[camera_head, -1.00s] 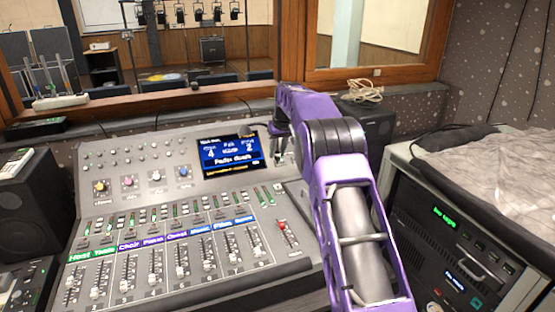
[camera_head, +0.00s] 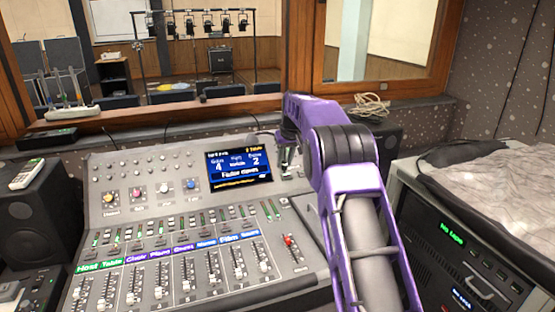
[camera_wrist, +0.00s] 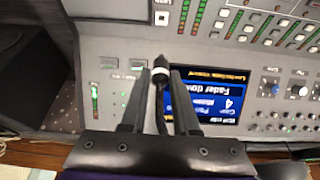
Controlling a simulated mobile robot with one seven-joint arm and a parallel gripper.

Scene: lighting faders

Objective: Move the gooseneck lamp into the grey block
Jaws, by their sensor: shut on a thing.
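My gripper (camera_head: 287,170) is at the upper right of the mixing desk, just right of its blue screen. In the wrist view my gripper (camera_wrist: 160,85) has its two dark fingers closed on a thin black piece with a white band, which I take to be the gooseneck lamp (camera_wrist: 160,72). It stands between the fingers over the grey desk panel. Much of the lamp is hidden by the fingers, and in the head view it cannot be made out. I cannot pick out the grey block with certainty in either view.
The mixing desk (camera_head: 135,218) has rows of faders, knobs and a lit screen (camera_head: 239,168). A black speaker (camera_head: 30,225) is at the left and a rack unit (camera_head: 450,250) at the right. A window frame and sill (camera_head: 200,105) run behind, with a pale cable coil (camera_head: 368,104).

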